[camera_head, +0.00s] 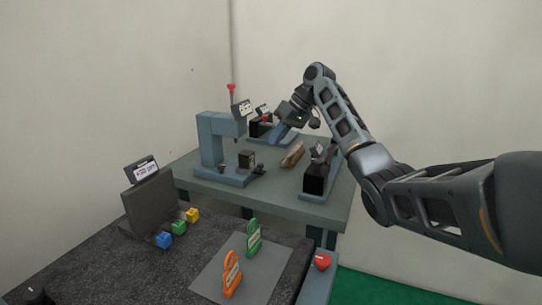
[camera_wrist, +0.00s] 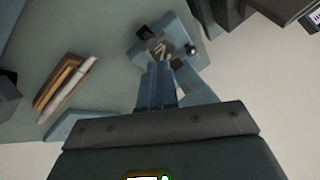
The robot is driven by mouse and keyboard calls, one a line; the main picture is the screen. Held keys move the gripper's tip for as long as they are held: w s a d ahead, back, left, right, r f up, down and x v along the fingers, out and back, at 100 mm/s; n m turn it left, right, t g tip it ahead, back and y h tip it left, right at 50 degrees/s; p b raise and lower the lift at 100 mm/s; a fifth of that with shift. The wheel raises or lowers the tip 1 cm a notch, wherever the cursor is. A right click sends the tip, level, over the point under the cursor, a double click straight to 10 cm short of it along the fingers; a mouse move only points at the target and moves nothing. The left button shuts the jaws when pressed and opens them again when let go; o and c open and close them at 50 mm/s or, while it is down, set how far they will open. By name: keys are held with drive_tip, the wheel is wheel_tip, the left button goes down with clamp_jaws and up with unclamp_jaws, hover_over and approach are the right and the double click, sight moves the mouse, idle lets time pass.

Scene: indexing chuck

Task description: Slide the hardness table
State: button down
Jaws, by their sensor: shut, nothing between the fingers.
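A blue-grey C-shaped machine (camera_head: 212,140), probably the hardness tester, stands on the left of the far green-grey table. On its base are a small grey post, a dark block (camera_head: 247,159) and a black knob (camera_head: 260,169). I cannot tell for sure which part is the hardness table. My gripper (camera_head: 278,133) is over the back of that table, right of the machine, pointing down and left. In the wrist view its blue fingers (camera_wrist: 157,84) are together and empty. Just beyond the tips is a blue-grey base (camera_wrist: 172,28) with a round light piece and a black knob (camera_wrist: 191,49); contact is unclear.
A wooden tray (camera_head: 292,155) lies right of the machine, with a pale rod in it (camera_wrist: 77,82). A black block station (camera_head: 317,177) stands at the right and another (camera_head: 260,128) at the back. The near dark bench (camera_head: 110,265) holds coloured cubes and padlock-shaped tags.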

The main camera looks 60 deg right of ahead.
sight(252, 163)
drive_tip(key=s+d+m+t+p, duration=0.15)
drive_tip(key=s+m, duration=0.35)
drive_tip(key=m, duration=0.6)
drive_tip(key=shift+h, duration=0.3)
drive_tip(key=x, duration=1)
drive_tip(key=shift+w+a+f, duration=0.1)
drive_tip(key=shift+a, duration=0.1)
drive_tip(key=shift+w+a, duration=0.2)
drive_tip(key=shift+w, duration=2.05)
drive_tip(key=shift+p, duration=0.3)
